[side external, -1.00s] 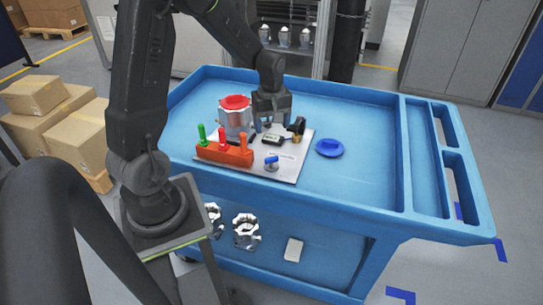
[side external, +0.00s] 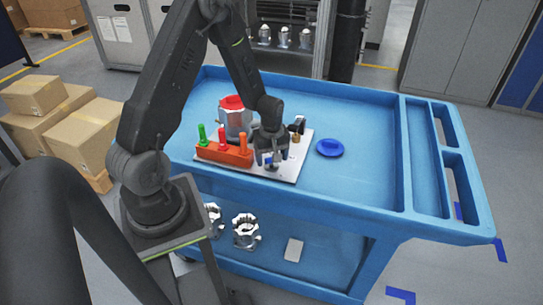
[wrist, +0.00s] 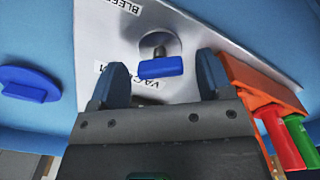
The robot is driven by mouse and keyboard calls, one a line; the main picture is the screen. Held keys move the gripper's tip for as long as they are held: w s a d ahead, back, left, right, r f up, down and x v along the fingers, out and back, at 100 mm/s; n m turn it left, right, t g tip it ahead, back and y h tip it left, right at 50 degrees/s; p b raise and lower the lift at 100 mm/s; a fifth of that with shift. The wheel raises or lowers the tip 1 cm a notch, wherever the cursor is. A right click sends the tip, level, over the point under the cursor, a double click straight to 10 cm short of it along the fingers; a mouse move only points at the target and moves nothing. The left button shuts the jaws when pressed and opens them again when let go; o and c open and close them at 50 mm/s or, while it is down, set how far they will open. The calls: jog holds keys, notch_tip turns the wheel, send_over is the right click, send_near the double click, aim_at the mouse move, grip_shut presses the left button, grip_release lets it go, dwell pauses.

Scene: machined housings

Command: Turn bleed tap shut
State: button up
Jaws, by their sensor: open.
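The bleed tap is a small valve with a blue bar handle (wrist: 161,67) on a silver stem, set on the metal plate (wrist: 195,30). In the wrist view the handle lies crosswise, just beyond and between the two fingertips of my gripper (wrist: 160,78). The fingers are open and apart from the handle, with nothing held. In the side view my gripper (side external: 270,155) points down over the front part of the plate and covers most of the tap. A label reading "BLEED", partly cut off, and a partly hidden "VAC" label are on the plate.
An orange block (side external: 225,154) with green, red and orange handles stands close beside my gripper. A silver housing with a red top (side external: 234,118) stands behind. A blue round lid (side external: 330,147) lies to the right on the blue cart (side external: 365,180), with free room around it.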

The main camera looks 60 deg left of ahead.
jog(key=shift+c, duration=0.2)
jog(key=c, duration=0.9)
jog(key=shift+m, duration=0.3)
jog(key=m, duration=0.3)
jog(key=shift+m, duration=1.9)
jog(key=o, duration=0.9)
jog(key=shift+o, duration=0.2)
